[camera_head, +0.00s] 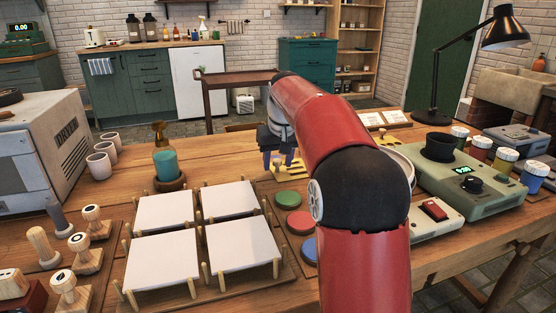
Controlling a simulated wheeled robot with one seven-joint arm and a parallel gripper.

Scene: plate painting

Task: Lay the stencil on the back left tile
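Four white square tiles stand on a wooden rack with pegs, in two rows. The back left tile (165,211) is bare and in plain view. A flat yellow piece with dark marks, which looks like the stencil (294,171), lies on the table behind and right of the tiles. My gripper (279,161) points down over its left part, with its fingers apart. I cannot tell whether the fingers touch it. My red and black arm hides part of the area to the right.
Green, red and blue round pads (287,198) lie right of the tiles. A teal spray bottle (164,160) stands behind the back left tile. Wooden-handled stamps (85,250) stand at the left. A green machine (468,185), paint jars and a black lamp (435,85) are at the right.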

